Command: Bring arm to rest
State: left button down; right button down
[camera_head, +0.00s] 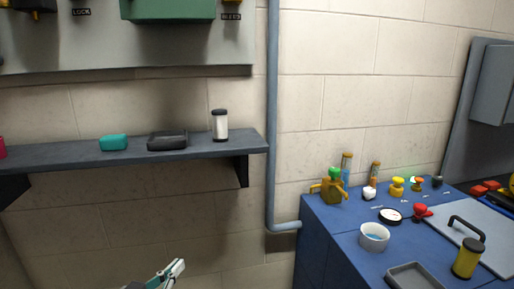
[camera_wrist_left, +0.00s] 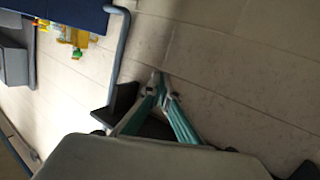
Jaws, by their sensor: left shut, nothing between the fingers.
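My left gripper (camera_head: 172,270) shows at the bottom of the head view, left of the middle, below the wall shelf. Only its fingers and a bit of teal linkage are in the picture. In the left wrist view its two teal fingers (camera_wrist_left: 160,82) meet at the tips, shut, with nothing between them. The bare block wall fills the space ahead of them. My right gripper is in neither view.
A dark wall shelf (camera_head: 70,158) holds a teal case (camera_head: 113,142), a black case (camera_head: 167,140) and a white jar (camera_head: 220,125). A grey pipe (camera_head: 272,120) runs down the wall. A blue cabinet (camera_head: 325,238) with valves, a gauge and a cup (camera_head: 374,237) stands right.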

pick_arm(q)
jog(key=s+a+f+m+g+y, duration=0.3)
jog(key=s+a+f+g+y, duration=0.1)
jog(key=s+a+f, duration=0.6)
jog(key=s+a+f+m+g+y, duration=0.35)
jog(key=s+a+f, duration=0.4)
jog(key=s, duration=0.45)
jog(key=w+d+f+n+t+h, duration=0.1)
jog(key=d+f+h, duration=0.5)
jog(key=d+f, duration=0.7)
jog(key=d+n+t, duration=0.1)
jog(key=d+n, duration=0.1)
jog(key=d, duration=0.2)
jog(key=shift+w+f+n+t, duration=0.2)
jog(key=shift+f+n+t, duration=0.1)
jog(key=shift+n+t, duration=0.05)
